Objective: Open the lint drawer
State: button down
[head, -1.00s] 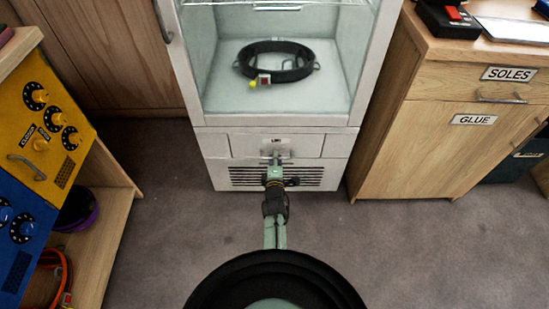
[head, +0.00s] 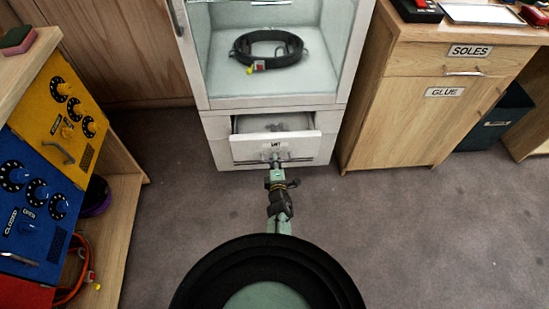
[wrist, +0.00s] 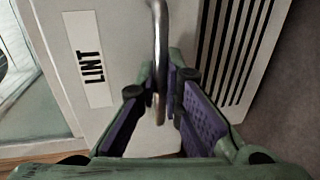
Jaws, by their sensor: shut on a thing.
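The lint drawer (head: 246,149) is pulled out from the bottom of the white cabinet in the head view, and its inside shows behind the front panel. Its front carries a "LINT" label (wrist: 88,60) and a metal bar handle (wrist: 161,45) in the wrist view. My gripper (head: 277,164) is at the middle of the drawer front. In the wrist view my gripper (wrist: 161,95) has its purple-padded fingers on both sides of the handle, shut on it. The handle's middle is partly hidden by my gripper in the head view.
The cabinet's upper compartment holds a black ring-shaped item (head: 268,48). A wooden cabinet labelled soles and glue (head: 400,130) stands right. A panel with knobs (head: 40,180) stands left. The carpet (head: 420,230) in front is clear.

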jog(key=f+v, duration=0.2)
jog(key=v, duration=0.8)
jog(key=shift+s+d+b, duration=0.25)
jog(key=shift+s+b, duration=0.1)
jog(key=shift+s, duration=0.05)
jog(key=shift+f, duration=0.1)
jog(key=c, duration=1.7)
grip_release()
jog(key=shift+a, duration=0.15)
jog(key=shift+w, duration=0.1)
